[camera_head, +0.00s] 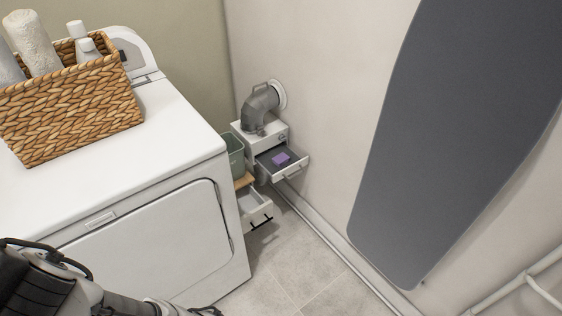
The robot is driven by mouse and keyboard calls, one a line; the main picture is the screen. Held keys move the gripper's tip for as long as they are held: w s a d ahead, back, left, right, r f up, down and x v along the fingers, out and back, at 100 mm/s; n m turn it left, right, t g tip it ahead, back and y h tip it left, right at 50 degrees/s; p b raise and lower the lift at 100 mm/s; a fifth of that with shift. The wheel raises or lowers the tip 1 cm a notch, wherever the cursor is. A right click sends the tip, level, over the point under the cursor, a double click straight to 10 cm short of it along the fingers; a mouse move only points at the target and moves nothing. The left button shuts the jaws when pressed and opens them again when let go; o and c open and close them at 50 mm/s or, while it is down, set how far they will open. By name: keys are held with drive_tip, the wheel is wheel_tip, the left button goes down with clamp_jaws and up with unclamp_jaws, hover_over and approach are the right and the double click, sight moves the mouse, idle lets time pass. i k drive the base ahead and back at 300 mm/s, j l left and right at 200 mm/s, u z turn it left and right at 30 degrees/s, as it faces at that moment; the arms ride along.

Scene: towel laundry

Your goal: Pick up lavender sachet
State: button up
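The lavender sachet (281,159) is a small purple block. It lies in the open upper drawer (292,172) of a small white cabinet (279,131) in the corner, against the wall. The drawer has a dark inside and a handle on its front. Part of my arm shows at the lower left, in front of the dryer and well apart from the sachet. The fingertips of my gripper cannot be made out at the bottom edge of the picture.
A white dryer (180,120) fills the left side, with a wicker basket (75,110) of towels and bottles on top. A lower drawer (262,216) stands open, near a green bin (235,152). A grey ironing board (440,130) leans at right. Tiled floor (300,270) is clear.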

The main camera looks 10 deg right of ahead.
sight(280, 160)
drive_tip(key=i+l+u, duration=0.25)
drive_tip(key=i+l, duration=0.75)
drive_tip(key=i, duration=0.15)
drive_tip(key=i+j, duration=0.3)
drive_tip(key=i, duration=0.15)
